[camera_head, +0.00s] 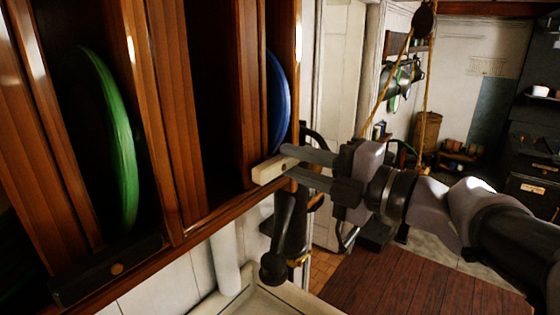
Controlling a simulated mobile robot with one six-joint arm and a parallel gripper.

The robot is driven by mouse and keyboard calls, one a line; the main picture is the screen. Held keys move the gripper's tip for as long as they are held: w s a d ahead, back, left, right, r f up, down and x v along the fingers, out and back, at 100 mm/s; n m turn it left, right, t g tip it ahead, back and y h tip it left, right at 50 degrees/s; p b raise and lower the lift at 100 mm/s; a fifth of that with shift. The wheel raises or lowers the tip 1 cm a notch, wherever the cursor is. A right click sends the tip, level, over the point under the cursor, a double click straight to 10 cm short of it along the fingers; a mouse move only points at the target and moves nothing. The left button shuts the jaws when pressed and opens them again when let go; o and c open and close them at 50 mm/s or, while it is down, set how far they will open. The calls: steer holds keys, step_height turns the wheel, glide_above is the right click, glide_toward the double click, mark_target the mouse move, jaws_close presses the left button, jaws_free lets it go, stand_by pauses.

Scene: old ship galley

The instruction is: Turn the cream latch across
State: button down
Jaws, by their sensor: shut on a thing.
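The cream latch (270,169) is a short pale bar at the lower right front of the wooden plate rack (220,222), below the slot with the blue plate (278,100). My gripper (289,164) reaches in from the right, and its two grey fingers are shut on the right part of the latch. The latch's left end shows clear of the fingers. It lies across the bottom front of the slot, tilted slightly in the picture. Part of its right end is hidden by the fingers.
A green plate (112,140) stands in the left slot behind a dark latch (108,271). A dark pump-like object (287,225) hangs just below my gripper. Ropes (426,110) hang behind my arm.

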steer(key=c, duration=1.5)
jaws_free()
steer(key=shift+o, duration=1.3)
steer(key=shift+a, duration=0.2)
steer(key=shift+d, duration=0.1)
steer(key=v, duration=1.7)
steer(key=shift+p, duration=0.4)
steer(key=shift+s+d, duration=0.15)
